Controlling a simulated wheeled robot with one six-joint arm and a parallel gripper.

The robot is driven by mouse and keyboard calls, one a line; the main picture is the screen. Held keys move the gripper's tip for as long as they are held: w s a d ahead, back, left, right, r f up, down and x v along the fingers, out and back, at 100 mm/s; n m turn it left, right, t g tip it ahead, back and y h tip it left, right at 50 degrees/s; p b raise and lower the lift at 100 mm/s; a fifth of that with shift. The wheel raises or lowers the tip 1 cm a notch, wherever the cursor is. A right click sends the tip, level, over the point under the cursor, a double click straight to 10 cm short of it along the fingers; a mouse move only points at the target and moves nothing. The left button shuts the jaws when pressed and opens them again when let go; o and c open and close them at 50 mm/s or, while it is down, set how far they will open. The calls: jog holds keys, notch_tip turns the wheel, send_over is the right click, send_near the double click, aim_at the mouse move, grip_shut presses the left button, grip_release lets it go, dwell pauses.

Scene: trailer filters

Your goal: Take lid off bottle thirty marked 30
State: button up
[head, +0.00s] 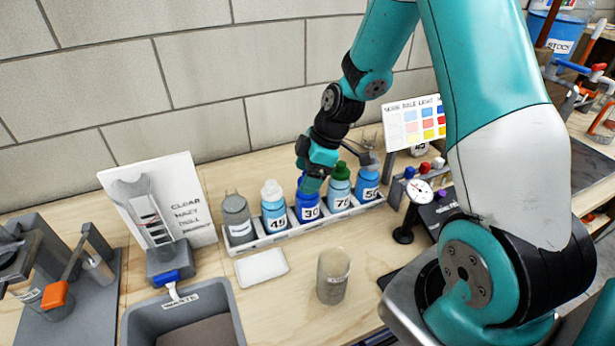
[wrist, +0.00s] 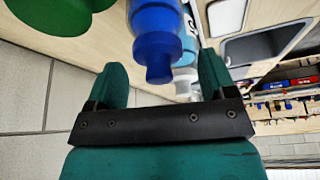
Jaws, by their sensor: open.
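Bottle thirty (head: 308,211) is a dark blue bottle with a label reading 30, upright in a white rack among other bottles. Its blue lid (wrist: 155,55) shows in the wrist view, with its narrower tip between my two green fingers. My gripper (head: 311,184) is directly over this bottle in the head view and hides most of its top. In the wrist view my gripper (wrist: 163,75) is open, with a finger on each side of the lid and visible gaps. I see no contact with the lid.
In the rack (head: 262,243), a white-capped bottle 45 (head: 274,212) stands left and a green-capped bottle 75 (head: 339,190) right, both close. A grey container (head: 237,220) is at the left end.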

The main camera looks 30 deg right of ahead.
jog(key=c, duration=1)
jog(key=shift+o, duration=0.2)
jog(key=shift+r, duration=0.1)
